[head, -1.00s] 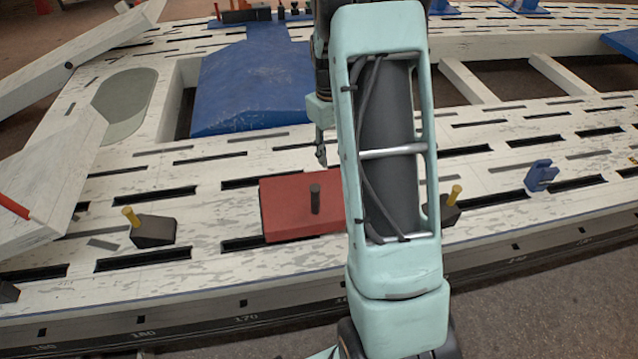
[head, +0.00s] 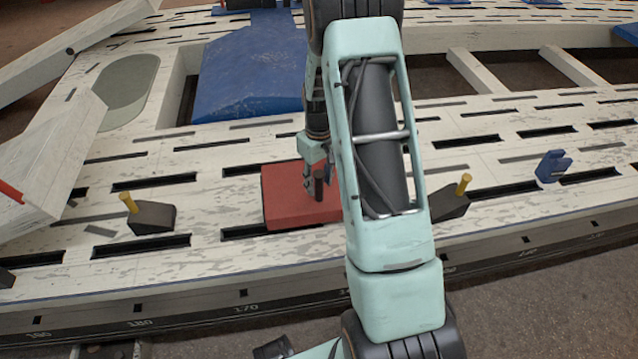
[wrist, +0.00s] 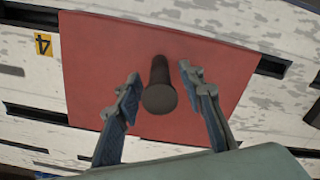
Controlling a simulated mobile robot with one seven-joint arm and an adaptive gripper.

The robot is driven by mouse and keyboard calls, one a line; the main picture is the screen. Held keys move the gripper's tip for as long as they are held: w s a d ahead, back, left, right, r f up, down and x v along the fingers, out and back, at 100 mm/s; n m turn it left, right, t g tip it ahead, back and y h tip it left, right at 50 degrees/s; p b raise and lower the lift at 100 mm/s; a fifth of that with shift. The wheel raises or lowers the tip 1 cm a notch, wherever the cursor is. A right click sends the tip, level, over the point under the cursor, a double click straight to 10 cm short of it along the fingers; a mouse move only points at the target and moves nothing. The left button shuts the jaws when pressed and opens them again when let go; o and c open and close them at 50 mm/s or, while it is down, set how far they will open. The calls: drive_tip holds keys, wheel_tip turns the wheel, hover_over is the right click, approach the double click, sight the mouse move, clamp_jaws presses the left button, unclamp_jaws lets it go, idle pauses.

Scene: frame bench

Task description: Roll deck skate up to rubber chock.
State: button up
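The deck skate (head: 285,200) is a flat red block with an upright dark peg (head: 319,184) on top; it lies on the slotted white bench. My arm hides its right part in the head view. In the wrist view, my gripper (wrist: 161,77) is open over the red skate (wrist: 95,60). Its two fingers stand either side of the peg (wrist: 159,90), with a gap on both sides. One dark rubber chock (head: 155,217) with a yellow handle sits left of the skate. Another similar chock (head: 447,206) sits right of it, beside my arm.
A blue clamp-like piece (head: 552,167) stands farther right. A big blue ramp (head: 250,80) lies behind the skate. White beams (head: 40,150) slant in at the left. The bench top between the skate and the left chock is clear apart from slots.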

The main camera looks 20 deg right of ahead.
drive_tip(key=shift+f, duration=0.1)
clamp_jaws()
idle(0.4)
drive_tip(key=w+a+p, duration=0.1)
drive_tip(key=w+a, duration=0.2)
drive_tip(key=a, duration=1.1)
drive_tip(key=w+a+p, duration=0.1)
drive_tip(key=w+a, duration=0.2)
drive_tip(key=a, duration=1.2)
drive_tip(key=shift+a+r, duration=0.2)
drive_tip(key=shift+a, duration=0.1)
unclamp_jaws()
drive_tip(key=shift+a+f, duration=0.1)
drive_tip(key=shift+a, duration=0.05)
